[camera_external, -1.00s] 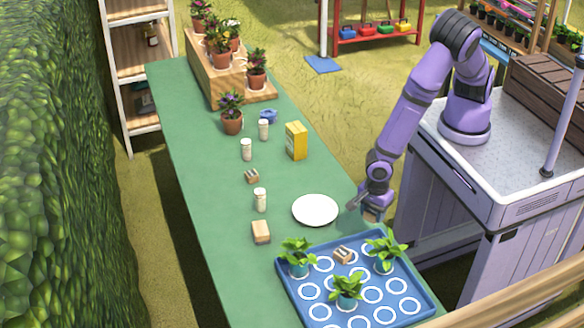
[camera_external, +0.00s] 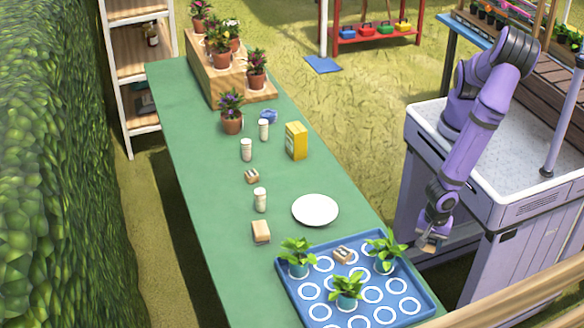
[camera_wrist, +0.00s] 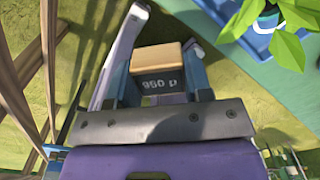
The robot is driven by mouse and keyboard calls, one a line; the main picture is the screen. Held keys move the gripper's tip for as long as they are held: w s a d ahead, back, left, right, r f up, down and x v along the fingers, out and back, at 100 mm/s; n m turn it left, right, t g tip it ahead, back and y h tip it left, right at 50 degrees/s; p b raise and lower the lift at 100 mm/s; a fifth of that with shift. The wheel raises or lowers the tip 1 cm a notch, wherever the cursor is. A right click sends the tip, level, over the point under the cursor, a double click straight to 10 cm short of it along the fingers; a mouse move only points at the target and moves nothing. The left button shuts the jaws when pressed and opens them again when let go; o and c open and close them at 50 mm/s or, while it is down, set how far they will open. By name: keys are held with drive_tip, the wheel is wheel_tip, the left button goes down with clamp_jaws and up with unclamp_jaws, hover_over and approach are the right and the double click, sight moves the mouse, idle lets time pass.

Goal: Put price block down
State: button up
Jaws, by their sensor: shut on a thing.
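The price block (camera_wrist: 157,72) is a wooden block with a dark face and pale marks that read roughly "960"; it is between my fingers in the wrist view. My gripper (camera_external: 428,244) is shut on it, off the right edge of the green table and to the right of the blue tray. The gripper also shows in the wrist view (camera_wrist: 160,85). The block is small and partly hidden by my gripper in the external view.
The blue tray (camera_external: 290,293) holds several potted seedlings and a small wooden block (camera_external: 342,254). A white plate (camera_external: 315,210), another wooden block (camera_external: 261,232), white shakers (camera_external: 260,199) and a yellow box (camera_external: 296,140) stand on the green table (camera_external: 205,185). Bare tabletop shows along the left.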

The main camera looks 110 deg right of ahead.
drive_tip(key=f, duration=0.4)
drive_tip(key=shift+w, duration=0.2)
hover_over(391, 301)
drive_tip(key=shift+f, duration=2.6)
drive_tip(key=o, duration=0.9)
drive_tip(key=shift+f, duration=0.1)
wheel_tip(391, 301, up, 12)
drive_tip(key=shift+r, duration=0.15)
drive_tip(key=shift+r, duration=0.1)
